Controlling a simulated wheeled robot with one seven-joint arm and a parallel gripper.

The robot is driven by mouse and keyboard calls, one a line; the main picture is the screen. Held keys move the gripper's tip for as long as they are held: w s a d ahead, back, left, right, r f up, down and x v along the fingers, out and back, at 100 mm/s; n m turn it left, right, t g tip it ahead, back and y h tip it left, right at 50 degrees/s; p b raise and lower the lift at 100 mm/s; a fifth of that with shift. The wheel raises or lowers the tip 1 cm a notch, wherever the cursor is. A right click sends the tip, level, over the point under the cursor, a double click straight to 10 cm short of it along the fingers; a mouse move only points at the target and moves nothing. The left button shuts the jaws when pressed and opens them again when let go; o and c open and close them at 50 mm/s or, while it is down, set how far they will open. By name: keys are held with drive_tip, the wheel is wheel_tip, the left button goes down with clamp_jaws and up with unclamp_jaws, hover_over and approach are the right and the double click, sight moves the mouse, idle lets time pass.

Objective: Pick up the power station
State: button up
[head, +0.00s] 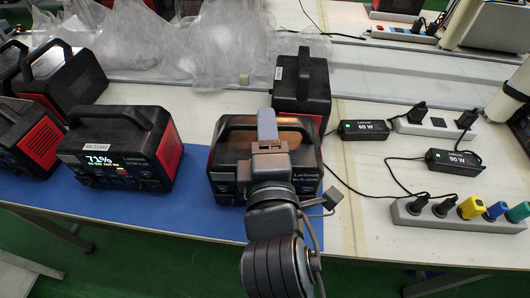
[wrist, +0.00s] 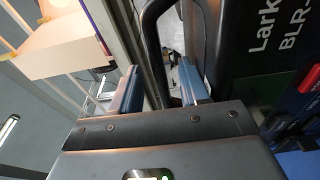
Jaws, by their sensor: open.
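The power station (head: 225,160) in the middle of the head view is a black box with red sides, a top handle and a "Larkwell" label on its front. It stands upright on the blue mat, and my arm hides part of its front. My gripper (head: 267,125) is over its top at the handle. In the wrist view my gripper (wrist: 158,70) is open, with its two blue fingers apart. The black handle (wrist: 149,36) of the power station (wrist: 229,45) shows between the fingers. I cannot tell whether either finger touches it.
Another power station (head: 115,150) showing 71% stands left, with more (head: 65,78) at far left. A black unit (head: 301,85) stands close behind. Plastic bags (head: 210,40) lie at the back. Power strips (head: 455,215), adapters (head: 362,131) and cables occupy the right. The blue mat (head: 195,205) is bare between stations.

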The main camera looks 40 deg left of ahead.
clamp_jaws()
idle(1.3)
drive_tip(key=shift+r, duration=0.35)
